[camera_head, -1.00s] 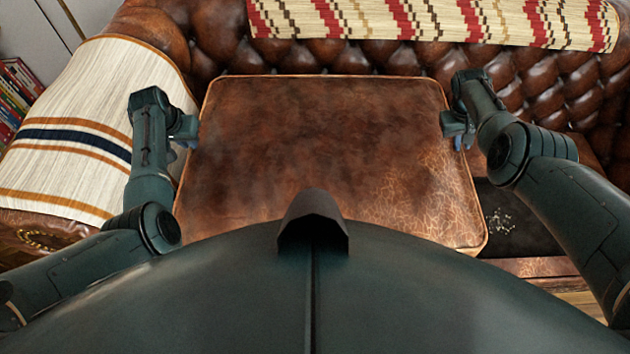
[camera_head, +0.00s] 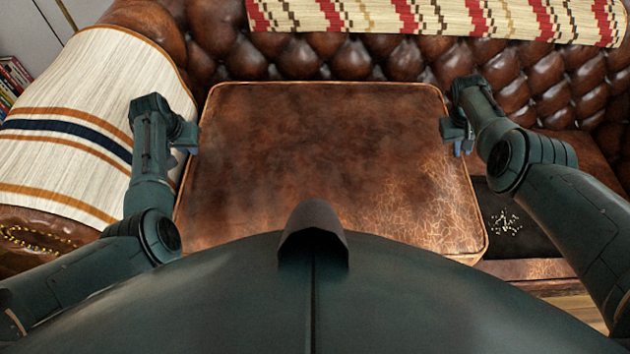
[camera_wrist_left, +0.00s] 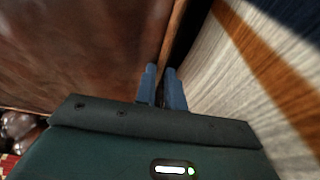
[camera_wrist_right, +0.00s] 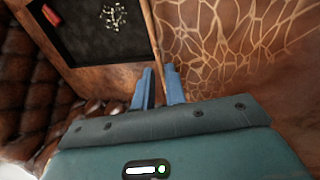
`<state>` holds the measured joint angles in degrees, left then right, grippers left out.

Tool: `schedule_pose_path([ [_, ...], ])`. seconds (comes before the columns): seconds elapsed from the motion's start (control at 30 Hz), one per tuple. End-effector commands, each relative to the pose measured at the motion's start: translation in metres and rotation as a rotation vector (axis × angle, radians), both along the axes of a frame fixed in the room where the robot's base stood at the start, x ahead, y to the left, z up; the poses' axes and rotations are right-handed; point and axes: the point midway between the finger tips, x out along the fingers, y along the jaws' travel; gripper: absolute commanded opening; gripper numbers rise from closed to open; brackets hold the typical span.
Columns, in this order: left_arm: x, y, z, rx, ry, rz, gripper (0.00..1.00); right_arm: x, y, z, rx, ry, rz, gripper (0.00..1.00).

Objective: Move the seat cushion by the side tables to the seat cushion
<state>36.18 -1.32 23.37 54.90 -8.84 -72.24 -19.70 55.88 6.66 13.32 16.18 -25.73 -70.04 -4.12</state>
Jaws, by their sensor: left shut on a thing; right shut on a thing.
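The brown leather seat cushion (camera_head: 320,160) is held flat between my two arms in the head view, over the left part of the sofa seat. My left gripper (camera_head: 190,138) is shut on its left edge; the left wrist view shows both blue fingers (camera_wrist_left: 161,88) close together at the cushion's edge piping. My right gripper (camera_head: 460,138) is shut on its right edge; in the right wrist view its blue fingers (camera_wrist_right: 157,86) pinch the piping beside the cracked leather. The cushion hides the seat below it, and its near edge is partly hidden by my body.
The tufted sofa back (camera_head: 400,60) rises behind the cushion, with a patterned throw (camera_head: 430,15) over it. The left armrest, covered by a striped cloth (camera_head: 80,120), stands close beside my left arm. A dark open seat base (camera_head: 505,225) shows at the right.

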Motion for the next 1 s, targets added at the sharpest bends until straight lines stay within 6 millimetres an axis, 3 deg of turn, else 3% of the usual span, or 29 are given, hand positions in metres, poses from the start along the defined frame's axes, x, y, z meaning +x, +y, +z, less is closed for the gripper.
schedule_pose_path([
  [0.17,0.004,0.001,-0.006,0.002,-0.012,0.001,0.00,0.003,-0.001,-0.007,-0.004,-0.010,-0.001,0.00],
  [0.2,0.000,0.000,-0.011,-0.001,-0.001,0.000,0.12,0.000,0.000,-0.012,0.000,0.000,-0.001,0.14],
  [0.47,0.000,0.000,-0.009,0.000,0.000,0.000,0.33,0.000,0.000,-0.009,0.000,0.000,0.000,0.35],
  [0.77,0.000,0.000,-0.008,0.000,0.000,0.000,0.33,0.000,0.000,-0.007,0.000,0.000,0.000,0.35],
  [1.0,0.000,0.000,0.012,0.000,0.000,0.000,0.33,0.000,0.000,0.012,0.000,0.000,0.000,0.35],
])
